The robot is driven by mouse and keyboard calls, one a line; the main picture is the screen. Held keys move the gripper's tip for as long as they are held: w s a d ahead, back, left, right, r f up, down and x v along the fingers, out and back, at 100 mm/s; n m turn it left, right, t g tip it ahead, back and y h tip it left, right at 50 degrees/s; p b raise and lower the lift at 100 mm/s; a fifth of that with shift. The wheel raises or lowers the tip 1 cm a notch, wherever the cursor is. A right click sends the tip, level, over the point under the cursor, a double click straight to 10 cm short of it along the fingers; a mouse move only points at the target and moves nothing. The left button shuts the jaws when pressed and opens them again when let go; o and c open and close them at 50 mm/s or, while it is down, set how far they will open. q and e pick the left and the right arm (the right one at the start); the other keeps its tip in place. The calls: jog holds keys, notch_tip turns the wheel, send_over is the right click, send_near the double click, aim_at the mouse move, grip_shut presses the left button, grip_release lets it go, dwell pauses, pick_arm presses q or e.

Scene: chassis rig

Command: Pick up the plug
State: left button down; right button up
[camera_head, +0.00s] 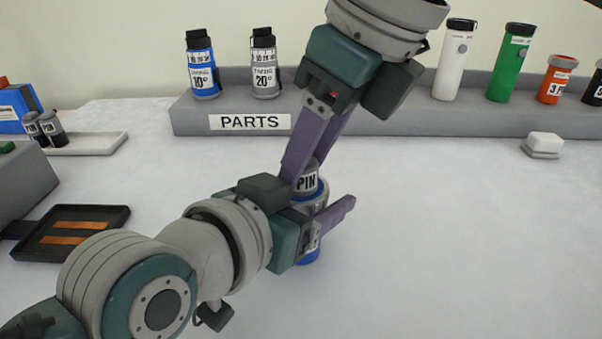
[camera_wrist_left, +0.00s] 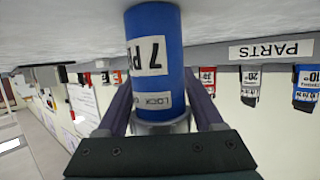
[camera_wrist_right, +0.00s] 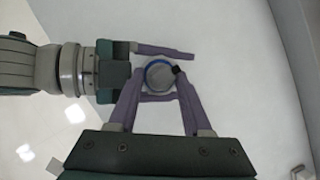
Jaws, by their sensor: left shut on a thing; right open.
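A blue and grey labelled cylinder (camera_head: 307,183) stands upright on the table, partly hidden by my grippers; I take it for the plug. Its blue body (camera_wrist_left: 155,38) with white labels fills the middle of the left wrist view. Its round grey top with a blue ring shows in the right wrist view (camera_wrist_right: 157,75). My left gripper (camera_head: 322,205) comes in from the side and is shut on the cylinder, one finger on each side. My right gripper (camera_head: 305,165) reaches down from above, open, its fingertips on either side of the grey top; contact cannot be told.
A grey shelf marked PARTS (camera_head: 400,118) runs along the back with several bottles on it. A dark tray (camera_head: 118,222) with orange strips lies at the left, and a white tray (camera_head: 100,143) behind it. A small white block (camera_head: 545,143) is at the right.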

grip_shut()
jog(key=shift+r, duration=0.2)
dwell(0.3)
pick_arm(q)
grip_release()
pick_arm(e)
notch_tip(320, 180, up, 10)
jog(key=shift+f, duration=0.15)
dwell(0.3)
